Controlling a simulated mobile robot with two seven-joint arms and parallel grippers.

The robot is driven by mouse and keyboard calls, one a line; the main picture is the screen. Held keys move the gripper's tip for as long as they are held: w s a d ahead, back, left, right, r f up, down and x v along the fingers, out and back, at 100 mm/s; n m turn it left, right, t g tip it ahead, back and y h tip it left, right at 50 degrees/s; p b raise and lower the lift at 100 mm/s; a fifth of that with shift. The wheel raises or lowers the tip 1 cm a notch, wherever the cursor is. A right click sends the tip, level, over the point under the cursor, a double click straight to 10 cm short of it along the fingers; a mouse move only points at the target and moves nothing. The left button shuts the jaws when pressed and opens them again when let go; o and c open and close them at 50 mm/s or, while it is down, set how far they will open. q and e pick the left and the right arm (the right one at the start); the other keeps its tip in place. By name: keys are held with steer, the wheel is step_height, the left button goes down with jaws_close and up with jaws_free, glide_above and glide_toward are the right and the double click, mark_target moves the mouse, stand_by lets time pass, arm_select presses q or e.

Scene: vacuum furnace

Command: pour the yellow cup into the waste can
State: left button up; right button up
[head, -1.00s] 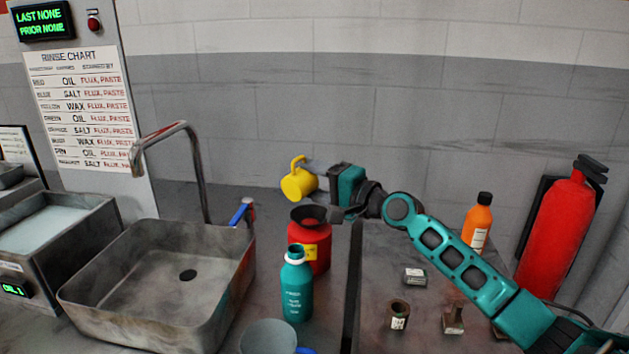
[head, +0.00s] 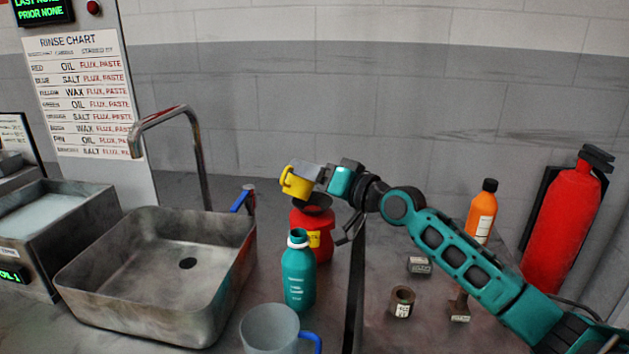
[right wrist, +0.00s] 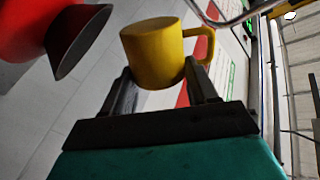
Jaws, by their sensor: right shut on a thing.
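The yellow cup (head: 296,184) is held above the red waste can (head: 312,236), slightly to the left of its dark funnel top (head: 314,203) in the head view. My right gripper (head: 309,174) is shut on the cup. In the right wrist view the cup (right wrist: 153,53) sits between the two fingers, its handle to the right. The can's dark funnel (right wrist: 80,42) shows at upper left there, apart from the cup. The cup looks tilted in the head view; its contents are hidden. My left gripper is not in view.
A teal bottle (head: 299,275) stands just in front of the can, with a clear cup (head: 268,328) nearer. A metal sink (head: 132,298) with a tap (head: 200,160) is at left. An orange bottle (head: 482,212), small blocks and a fire extinguisher (head: 563,220) are at right.

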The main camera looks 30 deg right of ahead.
steer(key=n+b, duration=0.1)
steer(key=f+n+b, duration=0.1)
steer(key=n, duration=0.1)
steer(key=n+b, duration=0.2)
steer(key=shift+s+a+f, duration=0.1)
steer(key=shift+a+f, duration=0.1)
steer(key=shift+f, duration=0.2)
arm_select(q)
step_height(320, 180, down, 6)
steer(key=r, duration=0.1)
arm_select(e)
steer(key=shift+f+n+b, duration=0.15)
steer(key=shift+n+b, duration=0.15)
steer(key=shift+n, duration=0.7)
step_height(320, 180, up, 2)
steer(key=shift+p, duration=1.25)
steer(key=shift+r+p, duration=0.3)
steer(key=shift+r, duration=0.1)
step_height(320, 180, up, 2)
steer(key=shift+r+p, duration=0.1)
steer(key=shift+p, duration=0.9)
arm_select(q)
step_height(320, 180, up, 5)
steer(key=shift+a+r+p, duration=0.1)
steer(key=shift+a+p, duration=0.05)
steer(key=shift+p, duration=0.15)
arm_select(e)
steer(key=shift+r, duration=0.25)
